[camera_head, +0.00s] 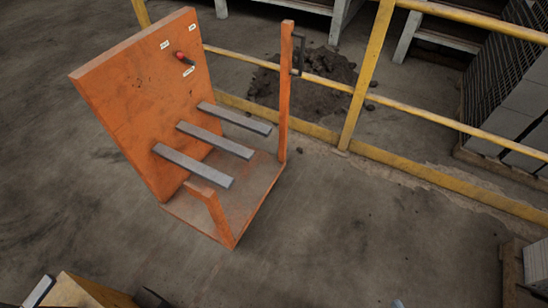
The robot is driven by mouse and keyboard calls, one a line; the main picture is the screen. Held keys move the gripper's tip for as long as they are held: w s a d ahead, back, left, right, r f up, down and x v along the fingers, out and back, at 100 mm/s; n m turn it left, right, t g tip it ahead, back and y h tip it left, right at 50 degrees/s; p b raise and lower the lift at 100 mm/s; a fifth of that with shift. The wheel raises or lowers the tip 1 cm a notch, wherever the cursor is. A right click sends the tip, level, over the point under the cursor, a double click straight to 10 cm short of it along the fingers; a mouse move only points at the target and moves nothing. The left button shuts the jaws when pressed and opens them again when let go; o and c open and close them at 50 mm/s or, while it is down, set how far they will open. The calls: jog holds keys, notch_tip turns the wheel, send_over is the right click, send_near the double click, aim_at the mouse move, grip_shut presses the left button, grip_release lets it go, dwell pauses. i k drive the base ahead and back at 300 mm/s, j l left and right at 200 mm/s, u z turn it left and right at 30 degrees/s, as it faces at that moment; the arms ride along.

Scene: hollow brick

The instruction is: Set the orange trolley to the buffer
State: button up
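The orange trolley (135,95) stands on the concrete floor left of centre. It has a tall tilted-looking back panel, a low base plate and three grey bars sticking out from the panel. A small red-and-black selector (182,57) sits near the panel's upper right, among three small white labels. The label text is too small to read, and I cannot tell which label the selector points to. A thin orange post (284,100) with a dark handle (299,52) rises at the trolley's right side. My gripper is not visible.
A yellow railing (362,80) runs behind and right of the trolley, with a dark rubble heap (322,78) beyond it. Stacked grey blocks (520,105) stand at the right. A yellow-orange object (85,292) is cut off at bottom left. The floor front centre is mostly clear.

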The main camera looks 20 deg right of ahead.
aim_at(160, 110)
jog(key=i+j+z, duration=0.2)
jog(key=i, duration=0.75)
jog(key=l, duration=0.15)
